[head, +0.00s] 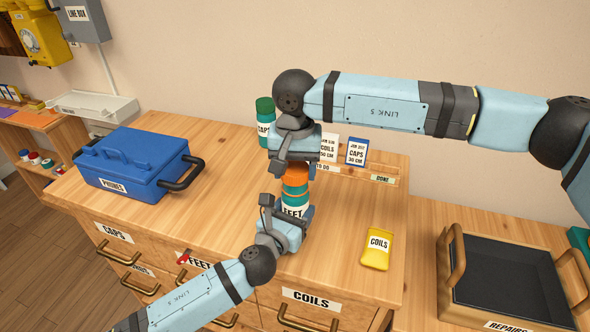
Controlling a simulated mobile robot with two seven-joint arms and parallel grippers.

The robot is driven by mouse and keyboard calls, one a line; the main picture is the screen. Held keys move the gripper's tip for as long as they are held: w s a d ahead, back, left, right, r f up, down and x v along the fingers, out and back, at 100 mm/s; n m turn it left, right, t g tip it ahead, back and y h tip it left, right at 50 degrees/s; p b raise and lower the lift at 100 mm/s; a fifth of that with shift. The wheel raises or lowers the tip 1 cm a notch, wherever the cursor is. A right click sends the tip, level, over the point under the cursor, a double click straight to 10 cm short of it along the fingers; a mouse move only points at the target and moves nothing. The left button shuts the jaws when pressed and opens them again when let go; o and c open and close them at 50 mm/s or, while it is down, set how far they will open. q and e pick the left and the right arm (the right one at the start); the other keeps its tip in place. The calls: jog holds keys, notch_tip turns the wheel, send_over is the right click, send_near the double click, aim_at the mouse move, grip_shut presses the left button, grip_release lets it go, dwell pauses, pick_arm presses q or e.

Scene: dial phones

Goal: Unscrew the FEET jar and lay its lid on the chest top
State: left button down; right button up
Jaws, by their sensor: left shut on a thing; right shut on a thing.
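The FEET jar (293,210) stands upright on the chest top (341,226), with a green body, a white label and an orange lid (296,174). My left gripper (290,222) is shut on the jar's body from the front left and hides part of the label. My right gripper (295,164) comes down from above and is shut on the orange lid. The lid sits at the top of the jar, over a green band. I cannot tell whether there is a gap between lid and jar.
A CAPS jar (264,122) with a green lid stands behind. A blue PHONES box (130,163) is at the left, a yellow COILS packet (376,249) at the right front. Cards stand in a TO DO/DONE rack (357,177). A REPAIRS tray (505,285) is farther right.

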aim_at(295, 167)
jog(key=shift+r, duration=0.1)
jog(key=shift+r, duration=1.95)
pick_arm(q)
jog(key=shift+c, duration=0.8)
grip_release()
jog(key=p+v, duration=0.1)
jog(key=v, duration=1.1)
pick_arm(e)
jog(key=shift+r, duration=0.6)
pick_arm(q)
jog(key=shift+s, duration=0.1)
